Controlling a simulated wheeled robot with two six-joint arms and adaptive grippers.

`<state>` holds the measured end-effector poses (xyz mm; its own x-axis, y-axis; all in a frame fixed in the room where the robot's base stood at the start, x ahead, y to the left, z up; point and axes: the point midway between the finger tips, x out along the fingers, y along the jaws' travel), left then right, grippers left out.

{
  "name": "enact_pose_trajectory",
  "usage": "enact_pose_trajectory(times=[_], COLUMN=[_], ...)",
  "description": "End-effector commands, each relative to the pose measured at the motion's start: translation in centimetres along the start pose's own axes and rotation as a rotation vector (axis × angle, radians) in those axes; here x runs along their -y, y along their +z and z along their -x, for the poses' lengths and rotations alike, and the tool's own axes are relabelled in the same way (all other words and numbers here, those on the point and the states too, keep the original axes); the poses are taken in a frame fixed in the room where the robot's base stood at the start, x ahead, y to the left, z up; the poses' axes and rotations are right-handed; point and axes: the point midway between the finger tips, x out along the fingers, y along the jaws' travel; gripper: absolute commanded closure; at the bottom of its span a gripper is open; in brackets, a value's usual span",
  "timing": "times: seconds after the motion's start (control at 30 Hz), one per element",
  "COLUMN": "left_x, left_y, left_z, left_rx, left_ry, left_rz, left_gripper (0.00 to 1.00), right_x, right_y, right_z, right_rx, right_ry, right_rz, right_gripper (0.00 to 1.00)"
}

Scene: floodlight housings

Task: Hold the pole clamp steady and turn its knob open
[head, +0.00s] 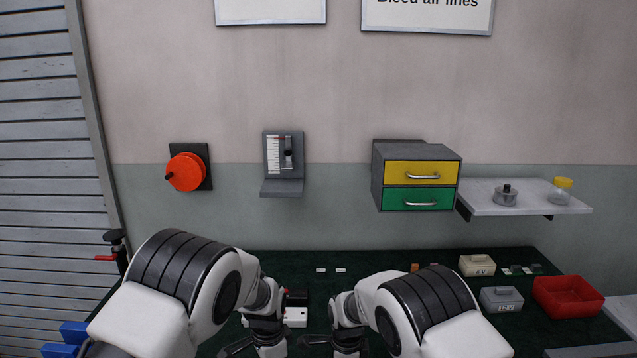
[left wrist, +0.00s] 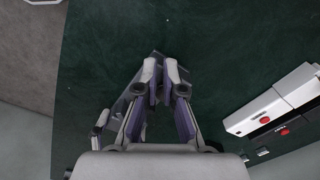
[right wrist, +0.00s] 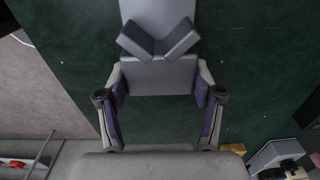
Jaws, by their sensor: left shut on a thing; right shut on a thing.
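The pole clamp (right wrist: 160,75) is a grey block with a V-shaped notch; it sits between the fingers of my right gripper (right wrist: 160,105), which is shut on its sides. The clamp runs out of the top of the right wrist view. My left gripper (left wrist: 162,75) is shut with a narrow gap between its fingers. What it grips, apparently the clamp's knob, is mostly hidden by the fingers. A dark grey shape lies beside its left finger; I cannot tell what it is. In the head view both grippers are low at the front of the bench, and the clamp is hidden.
White and black boxes with red buttons (left wrist: 275,105) lie right of my left gripper. A black fixture with a red handle (head: 113,240) is at the left edge.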

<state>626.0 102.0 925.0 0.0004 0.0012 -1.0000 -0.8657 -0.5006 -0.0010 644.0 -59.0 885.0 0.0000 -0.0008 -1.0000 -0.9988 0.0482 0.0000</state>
Motion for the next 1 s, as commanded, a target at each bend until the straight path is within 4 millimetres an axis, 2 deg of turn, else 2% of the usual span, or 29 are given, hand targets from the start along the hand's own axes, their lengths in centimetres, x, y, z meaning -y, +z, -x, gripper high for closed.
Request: enact_pose_trajectory(times=[0.23, 0.63, 0.93, 1.0], left_x=[-0.2, -0.2, -0.2, 0.3], left_y=[0.5, 0.6, 0.6, 0.4], left_z=[0.3, 5.6, 6.0, 6.2], left_rx=[-0.001, 0.0, 0.001, 0.0], left_ry=[-0.002, -0.002, 0.0, 0.0], left_rz=[-0.001, 0.0, -0.001, -0.001], left_gripper=[1.0, 1.0, 1.0, 1.0], right_x=[-0.1, -0.1, -0.1, -0.1], right_y=[0.1, 0.0, 0.0, 0.0], right_z=[-0.1, -0.1, -0.1, -0.1], right_rx=[0.001, 0.0, 0.0, 0.0], right_ry=[0.0, 0.001, 0.001, 0.001], right_rz=[0.001, 0.0, 0.0, 0.0], right_gripper=[0.73, 0.73, 0.73, 0.73])
